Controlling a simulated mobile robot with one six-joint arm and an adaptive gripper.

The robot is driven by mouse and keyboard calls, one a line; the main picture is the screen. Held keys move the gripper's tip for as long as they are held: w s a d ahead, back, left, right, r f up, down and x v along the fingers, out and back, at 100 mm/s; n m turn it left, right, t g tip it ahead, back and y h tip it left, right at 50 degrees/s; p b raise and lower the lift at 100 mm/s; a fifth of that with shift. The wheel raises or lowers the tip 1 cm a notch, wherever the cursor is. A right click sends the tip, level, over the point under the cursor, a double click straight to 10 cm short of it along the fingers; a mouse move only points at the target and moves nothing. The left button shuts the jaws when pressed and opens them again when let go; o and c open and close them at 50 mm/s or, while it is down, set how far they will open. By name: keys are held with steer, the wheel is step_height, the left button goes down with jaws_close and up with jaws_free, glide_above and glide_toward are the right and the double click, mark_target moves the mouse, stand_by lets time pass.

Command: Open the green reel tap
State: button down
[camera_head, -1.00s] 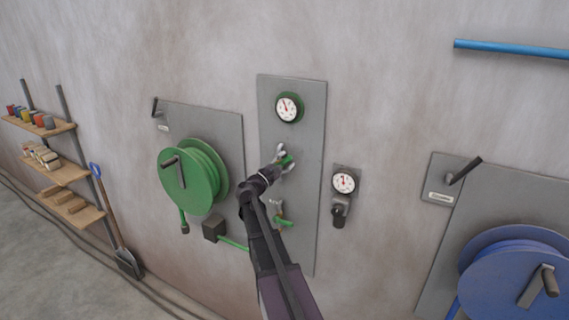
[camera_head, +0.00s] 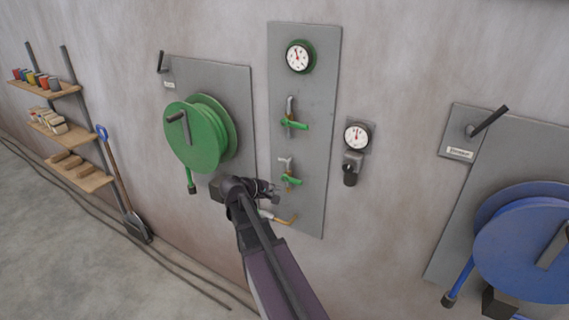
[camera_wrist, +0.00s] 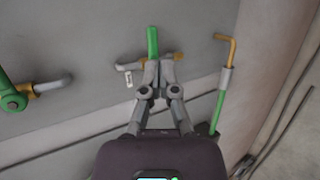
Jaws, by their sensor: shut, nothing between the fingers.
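A tall grey panel (camera_head: 309,150) carries two taps with green handles, an upper tap (camera_head: 292,123) and a lower tap (camera_head: 291,181). Which is the reel tap I cannot read. Both handles look roughly sideways in the head view. My gripper (camera_head: 277,192) is just beside the lower tap. In the wrist view my gripper (camera_wrist: 159,62) is shut and empty, its fingertips at the foot of a green handle (camera_wrist: 152,40) on a brass body with a grey pipe and white label. Contact is unclear. Another green-handled tap (camera_wrist: 14,101) is at the left edge there. The green reel (camera_head: 200,134) hangs left.
A gauge (camera_head: 299,57) tops the panel; a second gauge (camera_head: 357,137) is to its right. A brass elbow (camera_head: 285,219) sits below the lower tap, with a green hose (camera_wrist: 217,110). Shelves (camera_head: 75,178) and a shovel (camera_head: 135,222) stand left, a blue reel (camera_head: 525,245) right.

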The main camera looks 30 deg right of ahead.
steer(key=s+a+f+m+g+y+b, duration=0.1)
steer(key=s+a+f+y+b, duration=0.3)
steer(key=a+f, duration=0.5)
steer(key=s+a+f+m+g+y+b, duration=0.1)
steer(key=s+a+f+y+b, duration=0.3)
steer(key=a, duration=1.2)
steer(key=s+f+m+y, duration=0.1)
steer(key=s+f+y, duration=0.3)
steer(key=s+f, duration=0.1)
steer(key=shift+s+a+f+m+b, duration=0.2)
steer(key=shift+s+f+m+b, duration=0.15)
steer(key=shift+f, duration=0.35)
